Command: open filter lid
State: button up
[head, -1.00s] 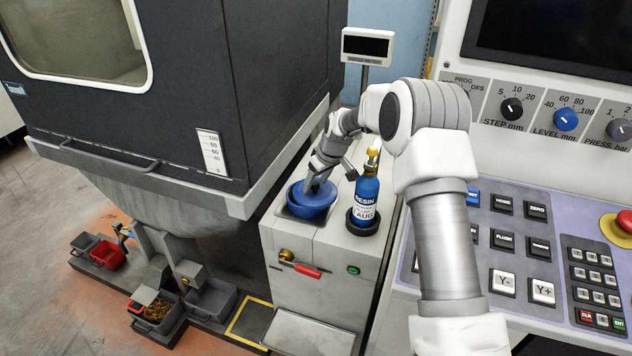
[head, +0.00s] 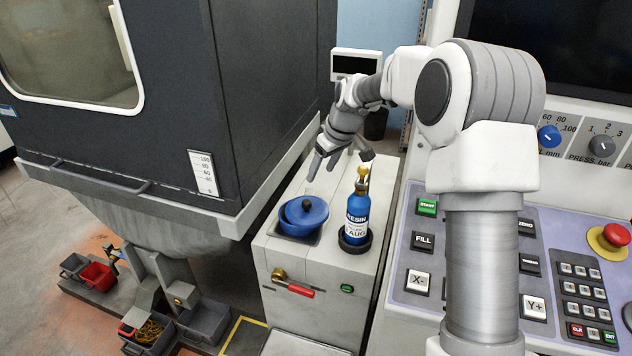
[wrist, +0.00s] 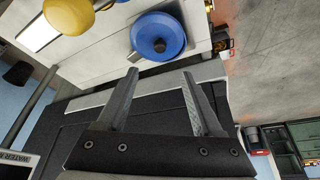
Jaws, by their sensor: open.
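The round blue filter lid (head: 305,210) with a small knob sits on the blue filter housing (head: 288,228) in the top of a pale cabinet. The lid looks shifted toward the right and back, with part of the housing showing at its front left; I cannot tell if it is tilted. My gripper (head: 322,166) is open and empty, above and behind the lid, apart from it. In the wrist view, the lid (wrist: 160,37) lies beyond the spread fingertips of my gripper (wrist: 161,74), its knob facing the camera.
A blue resin bottle (head: 356,215) with a yellow top stands in a dark holder right of the lid. A red-handled valve (head: 300,290) is on the cabinet front. The dark machine (head: 170,110) rises at left; the button panel (head: 410,265) is at right.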

jog(key=v, duration=0.2)
jog(key=shift+s+r, duration=0.1)
jog(key=shift+r, duration=0.2)
